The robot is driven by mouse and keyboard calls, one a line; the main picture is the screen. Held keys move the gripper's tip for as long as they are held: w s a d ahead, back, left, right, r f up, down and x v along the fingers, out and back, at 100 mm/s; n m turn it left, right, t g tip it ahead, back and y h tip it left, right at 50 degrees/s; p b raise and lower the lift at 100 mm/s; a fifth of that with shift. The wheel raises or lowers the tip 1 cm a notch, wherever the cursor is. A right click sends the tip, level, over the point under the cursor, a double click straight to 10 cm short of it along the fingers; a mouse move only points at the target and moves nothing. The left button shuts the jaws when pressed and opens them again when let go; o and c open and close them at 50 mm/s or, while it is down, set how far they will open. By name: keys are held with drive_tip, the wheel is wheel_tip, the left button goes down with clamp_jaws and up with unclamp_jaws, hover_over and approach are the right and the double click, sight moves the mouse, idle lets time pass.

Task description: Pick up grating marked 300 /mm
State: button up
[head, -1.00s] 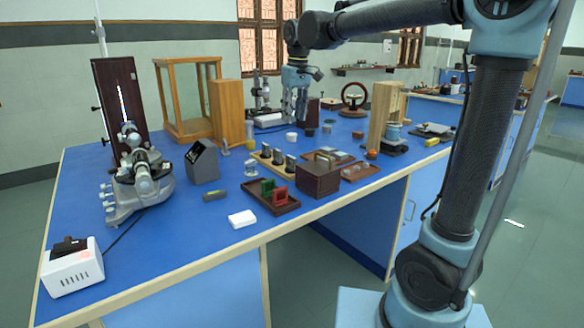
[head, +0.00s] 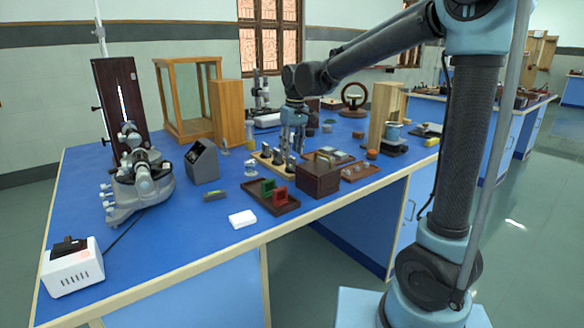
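A wooden rack (head: 259,159) behind the tray holds several small grey upright pieces (head: 277,157), also unreadable. My gripper (head: 291,150) points down over the right part of this rack. Its fingers look apart, with nothing clearly held. The gripper partly covers the rack's far end.
A brown wooden box (head: 318,178) stands close to the right of the brown tray. The spectrometer (head: 140,185) is at the left, and a grey slanted box (head: 202,162) is left of the rack. The front-left blue bench top is mostly clear.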

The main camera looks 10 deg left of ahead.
sight(291, 164)
drive_tip(key=shift+w+a+f, duration=0.1)
drive_tip(key=shift+f, duration=1)
drive_tip(key=shift+w+f, duration=0.1)
drive_tip(key=shift+f, duration=1)
clamp_jaws()
